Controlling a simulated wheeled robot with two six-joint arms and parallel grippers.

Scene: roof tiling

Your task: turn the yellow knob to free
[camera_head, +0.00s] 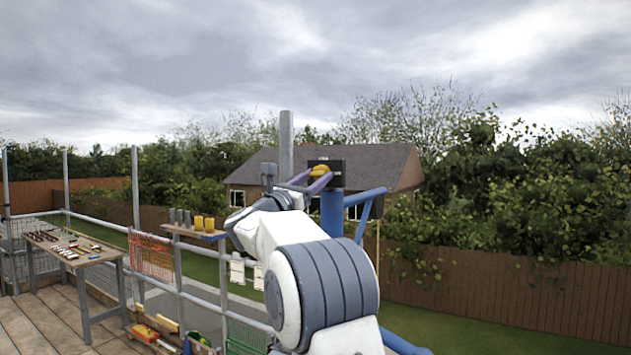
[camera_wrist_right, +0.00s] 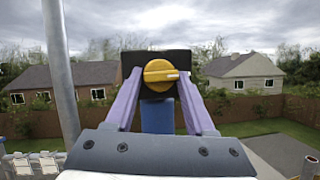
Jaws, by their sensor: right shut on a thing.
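The yellow knob (camera_wrist_right: 160,75) sits on the face of a black box (camera_wrist_right: 127,66) on top of a blue post (camera_wrist_right: 157,117). Its white pointer mark lies level and points right in the right wrist view. In the head view the knob (camera_head: 319,171) shows small beside the black box (camera_head: 336,167). My right gripper (camera_wrist_right: 160,82) has its two purple fingers on either side of the knob, shut on it. In the head view the right gripper (camera_head: 311,181) reaches the box from the left. My left gripper is not in view.
A grey upright pole (camera_wrist_right: 62,70) stands close on the left in the right wrist view. A workbench (camera_head: 85,248) with small tools and a shelf (camera_head: 190,232) with yellow and grey cylinders stand left. Guard rails run along the deck (camera_head: 50,325).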

